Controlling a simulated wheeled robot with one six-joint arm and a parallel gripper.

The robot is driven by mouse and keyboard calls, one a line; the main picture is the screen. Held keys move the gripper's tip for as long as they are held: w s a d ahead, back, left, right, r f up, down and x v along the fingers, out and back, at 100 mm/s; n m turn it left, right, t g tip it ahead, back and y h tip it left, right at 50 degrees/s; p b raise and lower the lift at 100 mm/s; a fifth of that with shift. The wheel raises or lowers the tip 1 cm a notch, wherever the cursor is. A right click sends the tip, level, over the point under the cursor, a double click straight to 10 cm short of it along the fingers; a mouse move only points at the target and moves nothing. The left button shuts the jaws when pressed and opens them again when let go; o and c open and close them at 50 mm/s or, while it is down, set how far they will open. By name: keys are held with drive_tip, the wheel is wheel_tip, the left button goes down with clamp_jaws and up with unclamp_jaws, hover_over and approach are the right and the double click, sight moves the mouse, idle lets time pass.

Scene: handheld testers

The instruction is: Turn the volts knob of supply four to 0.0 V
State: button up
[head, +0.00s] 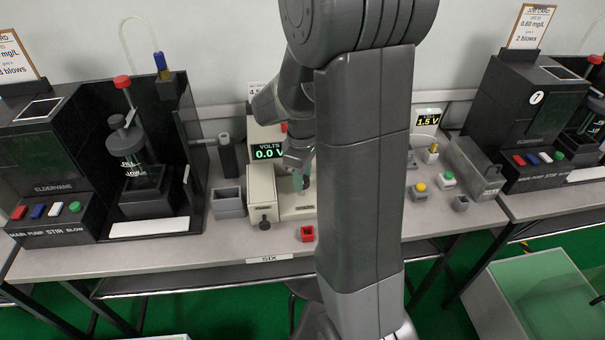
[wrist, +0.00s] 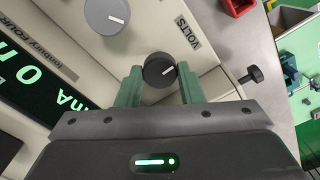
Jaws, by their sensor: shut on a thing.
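Supply four (wrist: 50,50), a cream unit marked FOUR, fills the left of the wrist view. It also shows in the head view (head: 262,187), partly hidden by my arm; its display (head: 267,151) reads VOLTS 0.0 V. In the wrist view, a round black knob (wrist: 159,70) with a white pointer line sits between the two green fingertips of my gripper (wrist: 160,84). My gripper is shut on this knob. A VOLTS label (wrist: 187,38) is beside it. The green digits on the display in the wrist view (wrist: 30,85) are only partly visible.
A larger grey knob (wrist: 106,15) is close to the left fingertip. A black thumbscrew (wrist: 251,75) sticks out to the right. Another display (head: 428,121) at right reads 1.5 V. A black tester (head: 60,165) stands at left.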

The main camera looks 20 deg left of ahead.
idle(0.3)
drive_tip(key=o, duration=1)
wheel_tip(320, 180, up, 14)
drive_tip(key=p, duration=0.1)
drive_tip(key=shift+p, duration=0.35)
drive_tip(key=shift+f, duration=0.1)
wheel_tip(320, 180, down, 14)
drive_tip(key=shift+r+b, duration=0.1)
drive_tip(key=shift+b, duration=0.8)
